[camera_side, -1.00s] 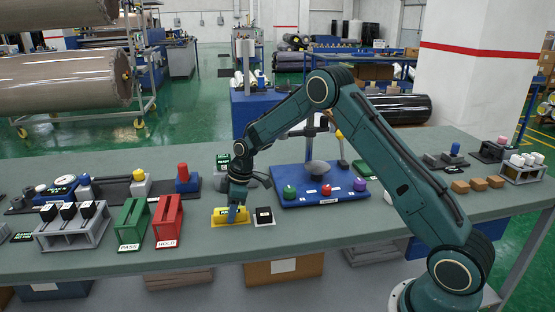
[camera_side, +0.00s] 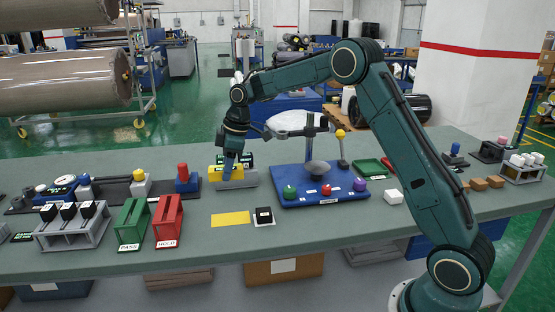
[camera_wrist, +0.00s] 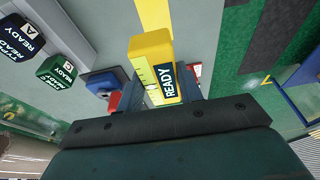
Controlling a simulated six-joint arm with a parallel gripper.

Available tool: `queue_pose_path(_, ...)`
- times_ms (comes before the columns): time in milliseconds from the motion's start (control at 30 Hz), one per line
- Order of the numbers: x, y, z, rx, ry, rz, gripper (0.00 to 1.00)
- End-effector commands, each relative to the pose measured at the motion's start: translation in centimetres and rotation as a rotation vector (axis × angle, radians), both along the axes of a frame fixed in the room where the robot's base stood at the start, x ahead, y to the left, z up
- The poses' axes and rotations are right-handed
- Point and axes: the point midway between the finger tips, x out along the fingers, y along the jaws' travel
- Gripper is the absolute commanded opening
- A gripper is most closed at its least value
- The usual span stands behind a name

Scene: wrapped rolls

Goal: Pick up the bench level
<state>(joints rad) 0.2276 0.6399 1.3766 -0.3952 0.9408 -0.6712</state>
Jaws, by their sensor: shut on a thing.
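The bench level is a yellow block (camera_side: 218,173) with a dark label, held in my gripper (camera_side: 230,178) above the back part of the bench in the side view. In the wrist view the yellow level (camera_wrist: 150,48) sits between the jaws of my gripper (camera_wrist: 160,92), showing a pale vial scale and a "READY" label. My gripper is shut on it. A flat yellow patch (camera_side: 231,218) lies on the bench below and in front of the level. The jaws hide part of the level.
A blue board (camera_side: 300,200) with coloured knobs is to the right. Green (camera_side: 133,224) and red (camera_side: 168,221) stands are to the left.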

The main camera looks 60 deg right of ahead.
Motion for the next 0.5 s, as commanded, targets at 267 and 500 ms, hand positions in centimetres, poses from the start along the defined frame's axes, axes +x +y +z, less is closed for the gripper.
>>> queue_pose_path(267,0.1,0.0,4.7,0.000,-0.003,0.000,0.10)
queue_pose_path(500,0.0,0.0,6.2,0.001,-0.001,0.000,0.10)
